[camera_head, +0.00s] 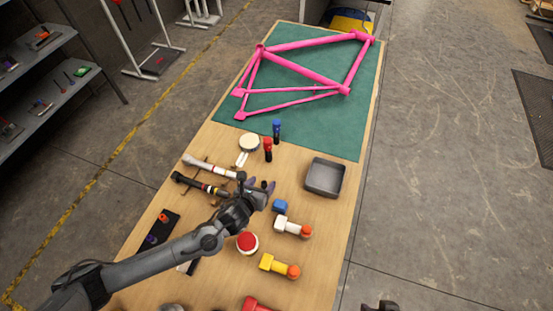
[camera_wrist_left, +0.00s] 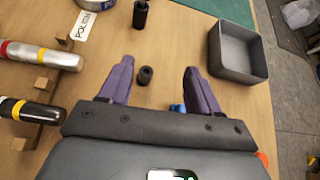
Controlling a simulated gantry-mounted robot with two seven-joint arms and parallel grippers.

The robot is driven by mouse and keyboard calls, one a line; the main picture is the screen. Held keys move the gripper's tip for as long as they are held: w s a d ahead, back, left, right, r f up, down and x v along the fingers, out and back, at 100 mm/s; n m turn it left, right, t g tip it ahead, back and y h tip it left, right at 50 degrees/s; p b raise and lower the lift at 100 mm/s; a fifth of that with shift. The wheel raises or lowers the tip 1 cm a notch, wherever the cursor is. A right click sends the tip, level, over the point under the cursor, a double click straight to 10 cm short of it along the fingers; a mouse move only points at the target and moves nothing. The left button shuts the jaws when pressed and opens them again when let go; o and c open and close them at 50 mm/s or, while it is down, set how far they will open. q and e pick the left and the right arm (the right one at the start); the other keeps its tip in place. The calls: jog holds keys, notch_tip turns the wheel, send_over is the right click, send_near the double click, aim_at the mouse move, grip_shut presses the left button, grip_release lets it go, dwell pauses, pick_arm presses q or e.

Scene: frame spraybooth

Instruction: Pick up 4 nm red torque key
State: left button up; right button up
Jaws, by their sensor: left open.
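The red torque key (camera_head: 268,144) stands upright on the wooden table, with a red upper part and black lower part. The blue key (camera_head: 277,127) stands just behind it. My left gripper (camera_head: 261,186) is open, low over the table on the near side of the red key, apart from it. In the left wrist view, a small black cylinder (camera_wrist_left: 145,75) lies between the spread purple fingers (camera_wrist_left: 158,68). A black upright piece, apparently the red key's lower part (camera_wrist_left: 141,14), shows beyond them, its top cut off. A dark piece at the bottom edge may be my right gripper (camera_head: 380,306).
A grey tray (camera_head: 325,190) stands to the right. A round tin (camera_head: 249,141) and white label (camera_head: 241,159) are left of the red key. Tubes (camera_head: 208,167) lie left of my gripper; a blue block (camera_head: 280,206) is close by. A pink frame (camera_head: 305,68) lies on the green mat (camera_head: 345,125).

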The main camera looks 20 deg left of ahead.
aim_at(267, 145)
pick_arm(q)
jog(key=w+a+b, duration=0.1)
jog(key=w, duration=0.3)
jog(key=w+r+t+b, duration=0.1)
jog(key=w, duration=0.3)
jog(key=w+a+r+t+b, duration=0.1)
jog(key=w, duration=0.3)
jog(key=shift+w+a+r+m+b, duration=0.1)
jog(key=shift+w+a+m+b, duration=0.15)
jog(key=shift+a+m+b, duration=0.15)
jog(key=shift+x, duration=0.9)
jog(key=shift+a+x, duration=0.15)
jog(key=shift+x, duration=0.8)
jog(key=shift+a+x, duration=0.15)
jog(key=shift+x, duration=0.85)
pick_arm(e)
jog(key=shift+d+f, duration=0.2)
jog(key=shift+f, duration=2.6)
pick_arm(q)
jog(key=shift+r, duration=0.1)
jog(key=c, duration=1.1)
jog(key=shift+r, duration=0.15)
